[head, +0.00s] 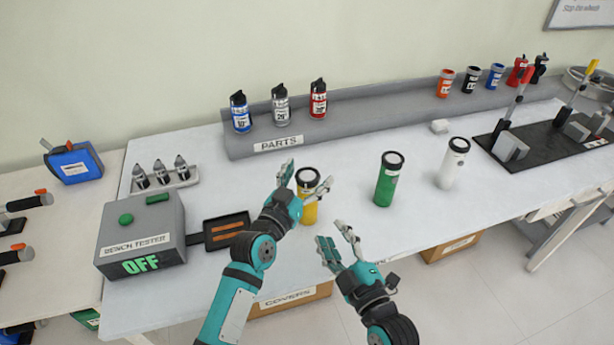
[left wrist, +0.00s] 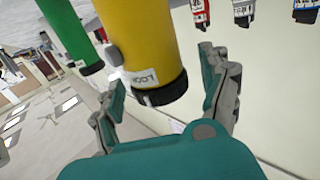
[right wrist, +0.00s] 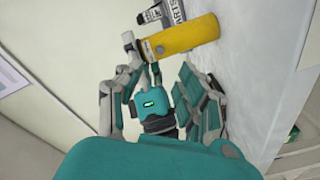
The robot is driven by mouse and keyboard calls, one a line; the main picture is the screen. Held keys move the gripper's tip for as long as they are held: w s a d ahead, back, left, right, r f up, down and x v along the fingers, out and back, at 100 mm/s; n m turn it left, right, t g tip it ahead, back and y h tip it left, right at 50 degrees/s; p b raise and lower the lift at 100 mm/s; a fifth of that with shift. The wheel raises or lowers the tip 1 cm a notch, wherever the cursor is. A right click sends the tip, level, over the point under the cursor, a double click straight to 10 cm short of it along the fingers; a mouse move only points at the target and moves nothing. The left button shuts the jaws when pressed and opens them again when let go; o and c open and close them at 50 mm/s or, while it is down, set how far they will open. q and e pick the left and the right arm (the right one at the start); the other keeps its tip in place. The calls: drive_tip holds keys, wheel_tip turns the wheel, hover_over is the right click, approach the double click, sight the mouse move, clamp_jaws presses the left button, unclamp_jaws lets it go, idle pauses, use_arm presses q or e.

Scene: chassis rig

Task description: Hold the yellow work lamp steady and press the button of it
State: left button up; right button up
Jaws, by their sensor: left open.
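The yellow work lamp (head: 309,212) stands upright on the white bench, with a dark ring at its top. My left gripper (head: 306,180) is open, with one finger on each side of the lamp. In the left wrist view the yellow lamp (left wrist: 150,45) shows between the spread fingers, with a label near its dark end; I cannot tell whether they touch it. In the right wrist view a small round grey spot shows on the lamp's side (right wrist: 185,40). My right gripper (head: 334,238) is open and empty, lower right of the lamp, near the bench's front edge.
A green lamp (head: 388,180) and a white lamp (head: 452,165) stand to the right. A bench tester (head: 141,236) reading OFF and a dark tray (head: 229,232) are at left. A parts shelf (head: 370,117) with several bottles runs behind. Bench between lamps is clear.

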use_arm(q)
drive_tip(key=c, duration=1.5)
use_arm(e)
clamp_jaws()
idle(0.5)
